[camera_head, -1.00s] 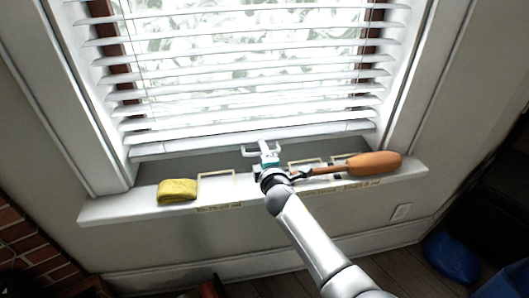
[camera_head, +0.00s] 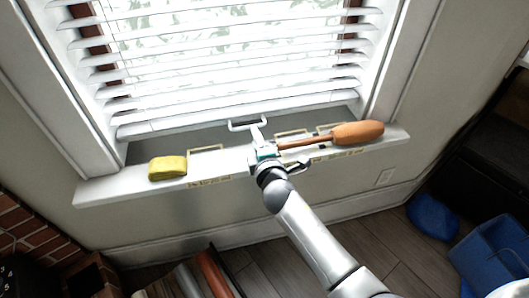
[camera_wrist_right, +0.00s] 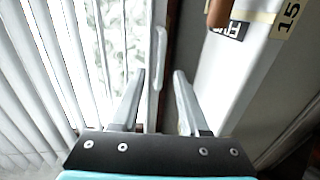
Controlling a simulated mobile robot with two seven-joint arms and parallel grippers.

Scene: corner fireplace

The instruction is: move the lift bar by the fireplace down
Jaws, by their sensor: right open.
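The lift bar (camera_head: 247,124) is a white handle at the lower edge of the white window blind (camera_head: 240,70). The blind hangs down to just above the sill. My right gripper (camera_head: 257,134) is open and empty above the sill, just in front of the bar. In the right wrist view, the bar (camera_wrist_right: 158,50) stands upright in the picture, ahead of the gap between the open fingers of the gripper (camera_wrist_right: 159,75). I cannot tell whether a finger touches it. My left gripper is not in view.
The white sill (camera_head: 110,190) holds a yellow sponge (camera_head: 168,168) at left and an orange-handled tool (camera_head: 357,133) at right, close beside my right gripper. Brickwork (camera_head: 25,235) is at lower left. A blue bin (camera_head: 490,250) and a blue object (camera_head: 432,217) are on the floor at right.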

